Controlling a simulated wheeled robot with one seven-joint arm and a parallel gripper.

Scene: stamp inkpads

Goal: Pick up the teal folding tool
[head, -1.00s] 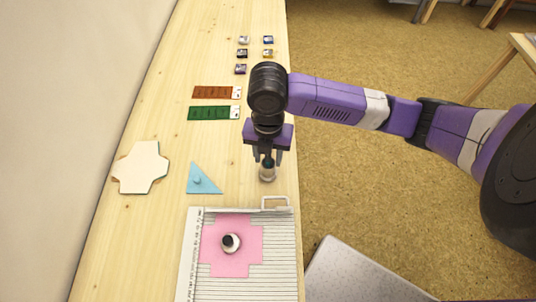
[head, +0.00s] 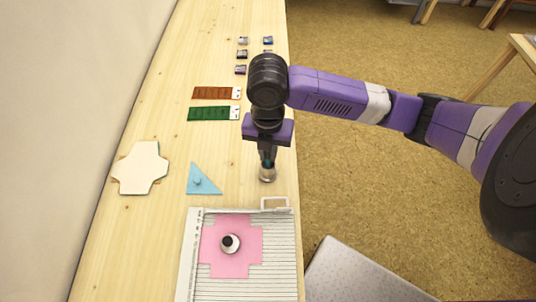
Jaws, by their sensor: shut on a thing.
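The teal folding tool (head: 267,158) shows as a small teal patch between the fingers of my gripper (head: 267,163). It stands upright at a pale, round holder or base (head: 267,175) near the right edge of the table; I cannot tell whether the two are one piece. My gripper points down and is shut on the tool. The fingers and the gripper body hide most of it. I see no gap that shows it lifted.
A scoring board (head: 187,270) with a pink cut sheet (head: 250,226) and a round black-and-white weight (head: 230,243) lies in front. A light blue triangle (head: 203,182), a cream cross-shaped stack (head: 140,168), a green pad strip (head: 208,113) and a brown one (head: 211,92) lie left. Small inkpads are behind.

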